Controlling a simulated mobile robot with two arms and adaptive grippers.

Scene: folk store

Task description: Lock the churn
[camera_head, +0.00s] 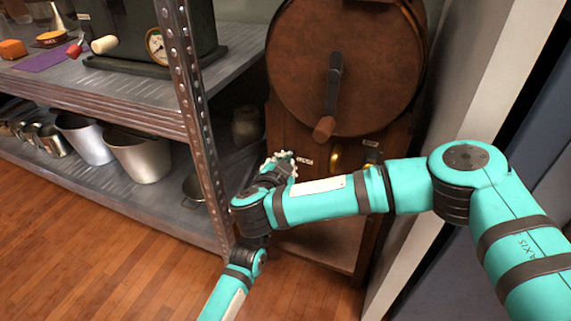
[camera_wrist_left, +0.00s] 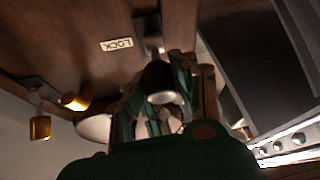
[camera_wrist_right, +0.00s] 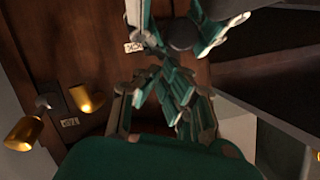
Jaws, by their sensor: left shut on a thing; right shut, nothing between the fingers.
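The churn (camera_head: 345,70) is a brown wooden body with a round drum and a dark crank handle (camera_head: 330,100) on its face. Below the drum is a small white label; in the left wrist view the label (camera_wrist_left: 117,44) reads LOCK, upside down. A dark knob with a pale end (camera_wrist_left: 160,78) stands beside it. My left gripper (camera_wrist_left: 157,97) is shut on this knob; the knob also shows in the right wrist view (camera_wrist_right: 182,34). My right gripper (camera_head: 282,162) is shut and empty, close by at the churn's front. The arms overlap and partly hide both grippers.
Brass knobs (camera_wrist_left: 75,97) sit near a second label on the churn's front. A metal shelf (camera_head: 110,110) with buckets (camera_head: 140,155) stands close on the left, its upright post (camera_head: 185,90) beside the arms. A pale wall edge (camera_head: 480,85) closes the right side.

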